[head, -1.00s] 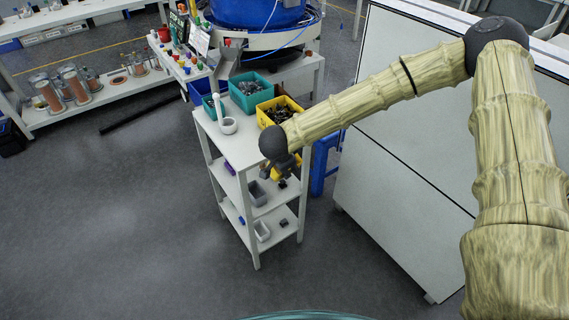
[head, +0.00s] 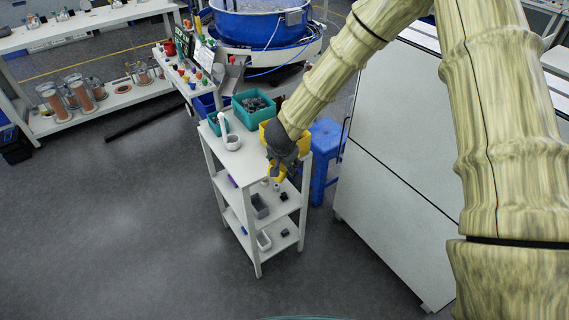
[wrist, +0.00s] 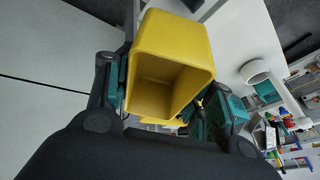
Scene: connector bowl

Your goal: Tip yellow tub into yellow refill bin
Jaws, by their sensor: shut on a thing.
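The yellow tub (wrist: 170,85) fills the middle of the wrist view, its opening toward the camera. The inside that shows looks bare; its far bottom is partly shaded. My gripper (wrist: 165,95) is shut on it, with dark green fingers on both sides. The yellow refill bin (head: 265,131) stands on the top shelf behind my wrist. My arm hides most of it and its contents.
Lower shelves hold a grey tub (head: 259,206), a white tub (head: 263,241) and small pieces. A blue stool (head: 326,140) and white cabinet (head: 400,165) stand right.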

